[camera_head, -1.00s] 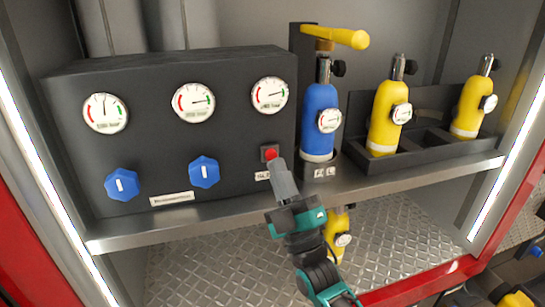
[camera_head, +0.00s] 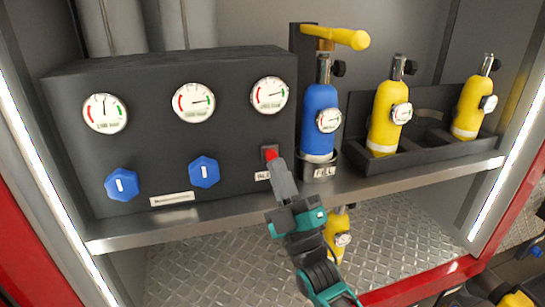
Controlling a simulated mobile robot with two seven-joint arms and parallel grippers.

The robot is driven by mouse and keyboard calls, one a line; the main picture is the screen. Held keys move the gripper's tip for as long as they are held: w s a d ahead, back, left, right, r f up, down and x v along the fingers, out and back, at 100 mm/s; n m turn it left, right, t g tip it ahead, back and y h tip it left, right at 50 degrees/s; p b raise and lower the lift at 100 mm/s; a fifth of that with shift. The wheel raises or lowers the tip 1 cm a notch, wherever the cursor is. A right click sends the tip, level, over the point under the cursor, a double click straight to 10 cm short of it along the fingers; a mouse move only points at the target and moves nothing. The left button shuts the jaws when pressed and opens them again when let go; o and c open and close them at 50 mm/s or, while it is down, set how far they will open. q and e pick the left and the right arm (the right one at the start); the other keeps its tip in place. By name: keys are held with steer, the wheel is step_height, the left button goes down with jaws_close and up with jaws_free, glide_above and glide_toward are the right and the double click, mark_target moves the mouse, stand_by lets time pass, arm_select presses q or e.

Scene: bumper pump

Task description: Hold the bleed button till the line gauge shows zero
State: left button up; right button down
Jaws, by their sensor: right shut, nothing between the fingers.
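The red bleed button (camera_head: 270,154) sits in a dark square mount at the lower right of the black panel (camera_head: 150,150). My right gripper (camera_head: 274,162) is shut and empty, its fingertips at the button; whether it is pressed in I cannot tell. The fingers cover part of the label below it. Three round gauges line the panel's top: left (camera_head: 105,113), middle (camera_head: 193,102) and right (camera_head: 269,95). Their needles are not on one same mark; the small print is too small to read. Which is the line gauge I cannot tell. My left gripper is out of view.
Two blue knobs (camera_head: 121,184) (camera_head: 204,172) are on the panel. Two yellow cylinders (camera_head: 384,118) (camera_head: 468,108) stand in a black rack. Another yellow cylinder (camera_head: 338,232) is below the shelf.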

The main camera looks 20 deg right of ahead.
steer(key=shift+w, duration=0.15)
steer(key=shift+w, duration=0.3)
stand_by(0.3)
steer(key=shift+w+b, duration=0.45)
stand_by(0.6)
stand_by(1.5)
steer(key=shift+s, duration=0.15)
steer(key=shift+s+p, duration=0.5)
steer(key=shift+s, duration=0.3)
